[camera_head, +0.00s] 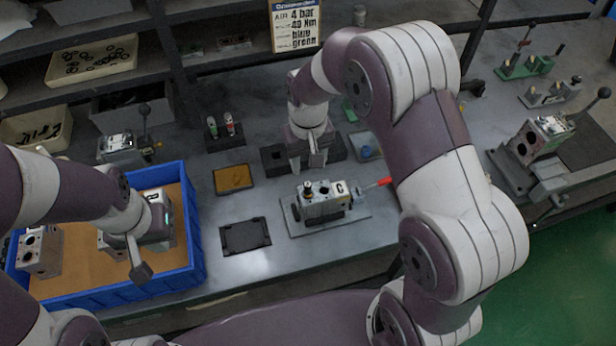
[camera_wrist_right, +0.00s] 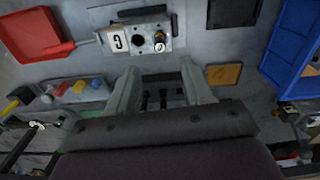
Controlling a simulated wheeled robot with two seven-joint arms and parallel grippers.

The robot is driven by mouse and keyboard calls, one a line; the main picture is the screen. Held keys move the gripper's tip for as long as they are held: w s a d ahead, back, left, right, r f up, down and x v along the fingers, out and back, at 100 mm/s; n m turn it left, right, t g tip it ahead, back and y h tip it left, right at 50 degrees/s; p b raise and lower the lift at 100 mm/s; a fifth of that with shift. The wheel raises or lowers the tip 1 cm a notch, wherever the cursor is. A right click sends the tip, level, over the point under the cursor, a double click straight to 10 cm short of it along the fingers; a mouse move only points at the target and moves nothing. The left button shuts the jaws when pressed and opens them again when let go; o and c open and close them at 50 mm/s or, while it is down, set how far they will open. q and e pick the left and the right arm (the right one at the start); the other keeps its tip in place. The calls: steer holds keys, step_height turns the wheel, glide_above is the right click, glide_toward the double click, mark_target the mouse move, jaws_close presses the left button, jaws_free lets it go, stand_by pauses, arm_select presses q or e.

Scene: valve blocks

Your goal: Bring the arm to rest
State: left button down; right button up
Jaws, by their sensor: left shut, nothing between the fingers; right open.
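My right gripper (camera_head: 316,158) hangs over the bench behind the valve block (camera_head: 322,198) marked C. In the right wrist view my right gripper (camera_wrist_right: 160,92) has its two fingers apart with nothing held between them. The valve block (camera_wrist_right: 140,40) shows beyond the fingertips there, apart from them. It sits upright on a grey fixture plate (camera_head: 358,212). My left gripper (camera_head: 139,272) is over the blue crate (camera_head: 196,250), pointing down, shut and empty. My left arm partly hides a block (camera_head: 110,240) in the crate.
Another block (camera_head: 38,252) stands in the crate's left part. A yellow tray (camera_head: 233,179) and a black tray (camera_head: 245,236) lie left of the fixture. A red-handled tool (camera_head: 378,184) is close to its right. A sign (camera_head: 297,25) stands behind.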

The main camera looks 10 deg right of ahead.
steer(key=shift+r, duration=0.7)
steer(key=s+d+r, duration=0.1)
steer(key=s+d, duration=0.1)
steer(key=s, duration=0.4)
steer(key=s+d+r+t, duration=0.1)
steer(key=s+d, duration=0.2)
steer(key=s, duration=0.4)
steer(key=shift+s+d+r+m, duration=0.25)
steer(key=shift+d+r+m, duration=0.05)
steer(key=shift+m, duration=0.1)
steer(key=shift+s, duration=0.1)
